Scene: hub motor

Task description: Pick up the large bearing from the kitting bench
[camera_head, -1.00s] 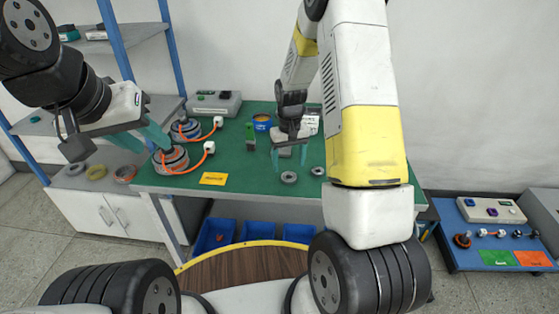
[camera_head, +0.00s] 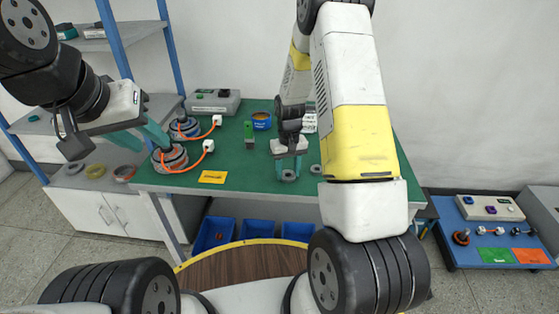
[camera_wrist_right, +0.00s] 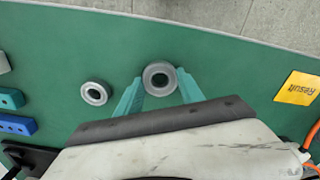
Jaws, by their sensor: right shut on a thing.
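The large bearing (camera_head: 288,175), a grey ring, stands at the front part of the green kitting bench (camera_head: 240,166). In the right wrist view the large bearing (camera_wrist_right: 160,68) sits between the teal fingertips of my right gripper (camera_wrist_right: 160,87). My right gripper (camera_head: 289,166) is shut on it, low over the bench top; I cannot tell whether the bearing touches the surface. A smaller bearing (camera_wrist_right: 95,93) lies beside it, outside the fingers. My left gripper (camera_head: 142,138) is at the left, its teal fingers apart and empty, near a hub motor (camera_head: 170,158).
A second hub motor (camera_head: 186,127) with an orange cable stands behind the first. Blue bins (camera_head: 258,234) sit below. A blue table (camera_head: 480,250) stands at right.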

